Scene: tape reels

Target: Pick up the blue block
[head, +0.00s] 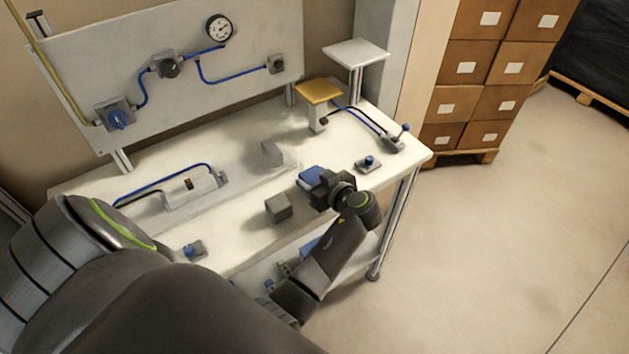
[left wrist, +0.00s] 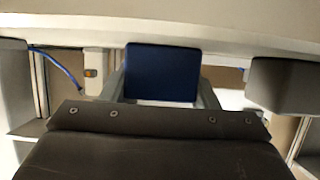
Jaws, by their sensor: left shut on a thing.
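The blue block (head: 312,173) is at the right part of the white workbench, partly hidden by my gripper. My left gripper (head: 322,184) is shut on it. In the left wrist view the blue block (left wrist: 162,73) sits between the two grey fingers, one at each side. I cannot tell whether the block touches the bench top. My right gripper is not in view.
A grey block (head: 278,208) stands left of my gripper, and another grey block (head: 272,153) stands farther back. A gauge panel (head: 190,60) rises behind.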

